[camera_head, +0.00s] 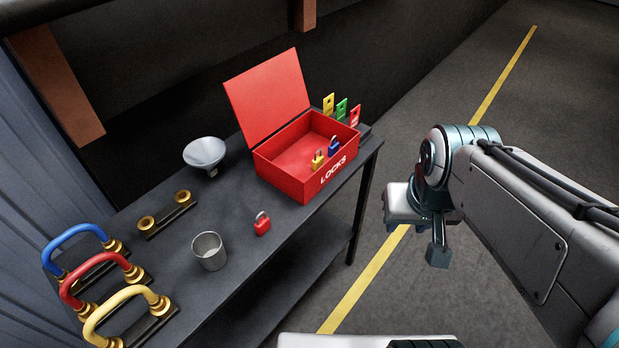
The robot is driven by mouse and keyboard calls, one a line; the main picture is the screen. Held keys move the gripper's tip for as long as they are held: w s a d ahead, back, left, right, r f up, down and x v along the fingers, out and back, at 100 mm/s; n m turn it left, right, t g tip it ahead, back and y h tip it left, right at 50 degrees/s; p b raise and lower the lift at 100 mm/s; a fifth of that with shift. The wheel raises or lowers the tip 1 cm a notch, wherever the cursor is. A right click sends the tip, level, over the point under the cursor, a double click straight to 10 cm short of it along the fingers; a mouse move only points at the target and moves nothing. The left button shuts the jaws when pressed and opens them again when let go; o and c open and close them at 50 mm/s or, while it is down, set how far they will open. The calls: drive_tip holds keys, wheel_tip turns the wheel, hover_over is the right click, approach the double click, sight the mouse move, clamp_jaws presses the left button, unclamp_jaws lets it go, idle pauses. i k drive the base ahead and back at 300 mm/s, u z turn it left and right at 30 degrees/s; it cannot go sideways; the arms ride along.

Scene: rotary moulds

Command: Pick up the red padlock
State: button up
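The red padlock (262,227) stands on the dark table (185,262), near its front edge, between a grey metal cup and the red lock box. Its shackle points up. My gripper (438,255) hangs over the floor to the right of the table, well apart from the padlock. One dark finger shows clearly; the other is mostly hidden behind the wrist, so I cannot tell how far apart they are. I see nothing held in it.
The open red box (290,186) marked LOCKS holds a yellow padlock (318,160) and a blue padlock (334,146). Coloured tags (341,108) stand behind it. The grey cup (209,251), a funnel (204,153) and coloured handles (103,277) are on the table's left part.

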sight(262, 226)
drive_tip(key=z, duration=0.5)
drive_tip(key=k, duration=0.95)
drive_tip(key=u, duration=1.1)
drive_tip(key=i, duration=0.5)
drive_tip(key=z, duration=0.05)
